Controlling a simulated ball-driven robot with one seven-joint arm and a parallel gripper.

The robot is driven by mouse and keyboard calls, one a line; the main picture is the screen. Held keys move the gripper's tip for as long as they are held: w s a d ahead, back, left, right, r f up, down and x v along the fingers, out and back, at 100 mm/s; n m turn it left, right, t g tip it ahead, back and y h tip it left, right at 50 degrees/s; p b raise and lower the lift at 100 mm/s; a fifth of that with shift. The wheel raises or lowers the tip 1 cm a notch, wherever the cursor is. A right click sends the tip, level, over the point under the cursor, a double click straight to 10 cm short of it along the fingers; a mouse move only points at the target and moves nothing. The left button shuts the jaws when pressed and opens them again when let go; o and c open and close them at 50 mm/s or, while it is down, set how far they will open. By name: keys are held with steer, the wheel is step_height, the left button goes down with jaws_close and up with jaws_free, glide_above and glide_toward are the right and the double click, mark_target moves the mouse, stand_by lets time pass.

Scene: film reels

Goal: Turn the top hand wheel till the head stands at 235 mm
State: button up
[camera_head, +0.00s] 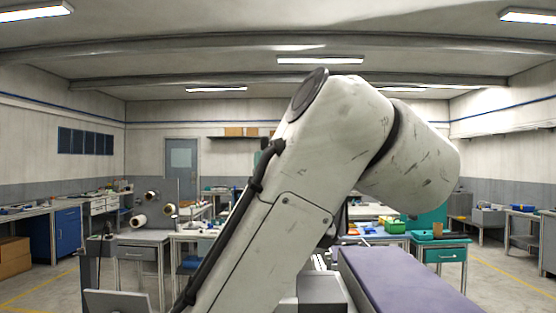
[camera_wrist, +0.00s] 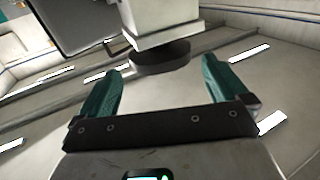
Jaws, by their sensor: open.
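In the wrist view, a dark round disc (camera_wrist: 160,59), which looks like the top hand wheel, sits at the end of a cream-white block (camera_wrist: 160,22). My gripper (camera_wrist: 166,66) has two teal fingers spread wide and nothing between its jaws. The disc lies just beyond the fingertips, roughly centred between them; I cannot tell the exact gap. In the head view my own arm covers the middle, so the wheel, the head and my gripper are hidden there. No scale or height reading can be made out in either view.
A grey panel (camera_wrist: 85,22) is at the wrist view's upper left. In the head view, a purple-topped slab (camera_head: 400,280) lies at the lower right. A bench (camera_head: 140,237) with film reels (camera_head: 150,197) stands left. A green-drawered bench (camera_head: 440,254) stands right.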

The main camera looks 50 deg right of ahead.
steer(key=p+x, duration=0.1)
steer(key=x, duration=0.6)
steer(key=shift+c, duration=0.2)
steer(key=c, duration=0.6)
